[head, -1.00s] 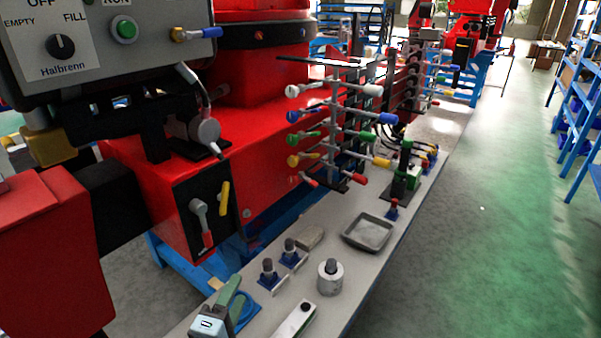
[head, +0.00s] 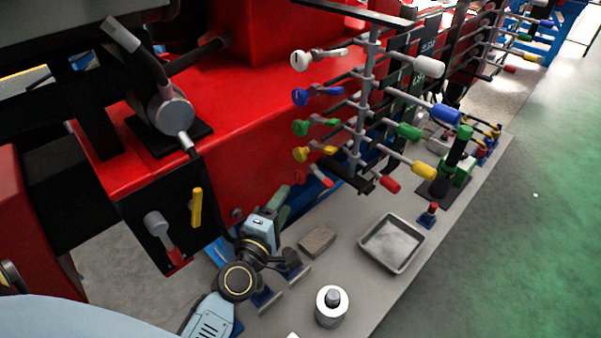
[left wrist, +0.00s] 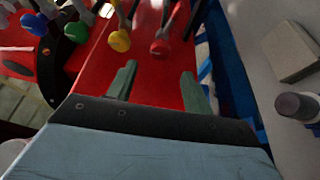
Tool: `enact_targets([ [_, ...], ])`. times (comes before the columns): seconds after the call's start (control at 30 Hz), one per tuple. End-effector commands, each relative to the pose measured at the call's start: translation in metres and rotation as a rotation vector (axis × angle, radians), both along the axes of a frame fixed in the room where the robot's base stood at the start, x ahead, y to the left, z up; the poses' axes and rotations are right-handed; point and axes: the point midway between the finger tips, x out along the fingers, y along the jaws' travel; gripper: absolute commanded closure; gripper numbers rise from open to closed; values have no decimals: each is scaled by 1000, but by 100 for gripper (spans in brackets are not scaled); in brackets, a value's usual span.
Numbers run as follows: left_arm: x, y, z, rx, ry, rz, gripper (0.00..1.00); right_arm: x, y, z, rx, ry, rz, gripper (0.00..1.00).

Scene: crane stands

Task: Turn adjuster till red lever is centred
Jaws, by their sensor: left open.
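A lever rack (head: 366,95) stands beside the red machine. Its lowest row has a red-handled lever (head: 390,184) on the right and a red knob (head: 300,177) on the left, apparently the adjuster. Whether that lever is centred I cannot tell. My left gripper (head: 281,198), with green-grey fingers, is below and left of the red knob. In the left wrist view the fingers (left wrist: 160,88) are apart and empty, with the red knob (left wrist: 160,47) beyond the gap, not touched. The yellow knob (left wrist: 119,40) is just left of it. My right gripper is out of view.
A black panel (head: 150,205) with a red-tipped lever (head: 172,250) and a yellow one (head: 196,208) is at left. On the bench are a grey tray (head: 392,243), a block (head: 317,240) and a round weight (head: 332,306). The aisle at right is clear.

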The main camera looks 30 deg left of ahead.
Motion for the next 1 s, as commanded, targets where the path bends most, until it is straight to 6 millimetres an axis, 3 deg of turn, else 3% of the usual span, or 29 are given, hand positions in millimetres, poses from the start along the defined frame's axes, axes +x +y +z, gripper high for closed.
enact_targets([
  [0.3,61,3,2,-1,-3,0,49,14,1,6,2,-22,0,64],
  [0.5,86,5,1,-2,-1,0,49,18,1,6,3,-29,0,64],
  [0.93,94,5,0,0,0,0,49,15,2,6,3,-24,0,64],
  [1.0,94,5,0,0,0,0,57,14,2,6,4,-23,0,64],
])
